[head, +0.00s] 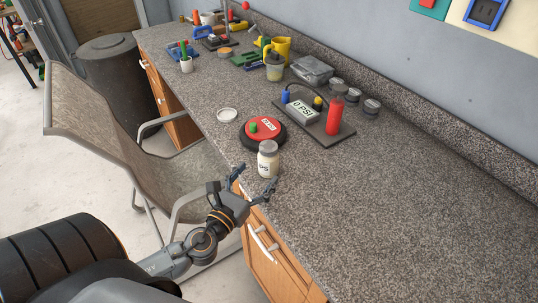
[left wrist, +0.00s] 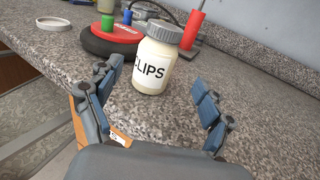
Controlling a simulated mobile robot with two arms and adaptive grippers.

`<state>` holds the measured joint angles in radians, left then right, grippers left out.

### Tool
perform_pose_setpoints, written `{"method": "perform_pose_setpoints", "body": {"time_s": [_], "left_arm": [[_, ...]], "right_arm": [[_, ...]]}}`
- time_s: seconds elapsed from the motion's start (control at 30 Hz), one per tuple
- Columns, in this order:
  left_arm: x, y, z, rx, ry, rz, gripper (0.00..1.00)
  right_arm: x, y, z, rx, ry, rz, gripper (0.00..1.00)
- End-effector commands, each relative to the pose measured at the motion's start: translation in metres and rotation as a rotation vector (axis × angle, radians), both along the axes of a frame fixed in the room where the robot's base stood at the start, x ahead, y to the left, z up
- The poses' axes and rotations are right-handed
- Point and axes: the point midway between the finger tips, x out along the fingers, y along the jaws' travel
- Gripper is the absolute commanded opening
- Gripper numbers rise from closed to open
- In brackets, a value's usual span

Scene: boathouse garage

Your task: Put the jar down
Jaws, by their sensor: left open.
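The jar (head: 268,160) is a small cream jar with a grey lid and a dark-lettered label. It stands upright on the speckled stone counter (head: 400,210), near its front edge. In the left wrist view the jar (left wrist: 156,62) shows the letters "LIPS". My left gripper (head: 255,182) is open at the counter's front edge, on the near side of the jar. In the left wrist view its fingers (left wrist: 158,90) are spread wide, with the jar beyond them and clear of both. My right gripper is not in view.
A red and black round device (head: 263,134) sits just behind the jar, with a white lid (head: 227,115) to its left. A gauge board with a red cylinder (head: 335,117) stands farther back. The counter to the right is clear. A chair (head: 130,140) stands at left.

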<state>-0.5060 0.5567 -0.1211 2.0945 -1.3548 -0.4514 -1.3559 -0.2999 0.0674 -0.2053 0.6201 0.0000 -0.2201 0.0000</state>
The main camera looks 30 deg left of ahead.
Motion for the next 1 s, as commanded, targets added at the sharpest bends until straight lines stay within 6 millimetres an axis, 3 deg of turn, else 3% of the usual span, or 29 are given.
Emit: {"method": "perform_pose_setpoints", "body": {"time_s": [0.1,0.37,0.63,0.97,1.0], "left_arm": [[0.016,0.002,0.002,-0.001,-0.001,0.001,0.8],[0.032,0.004,0.003,-0.002,-0.001,0.0,0.8],[0.069,0.011,0.004,-0.003,-0.001,0.001,0.8],[0.076,0.011,0.002,-0.003,0.001,0.0,0.8],[0.076,0.011,0.002,-0.003,0.001,0.0,0.76]], "right_arm": [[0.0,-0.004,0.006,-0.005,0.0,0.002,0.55],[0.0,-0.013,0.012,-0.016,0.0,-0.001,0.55],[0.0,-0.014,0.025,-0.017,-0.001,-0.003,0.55],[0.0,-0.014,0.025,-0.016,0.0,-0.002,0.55],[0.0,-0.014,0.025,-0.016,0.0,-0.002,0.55]]}}
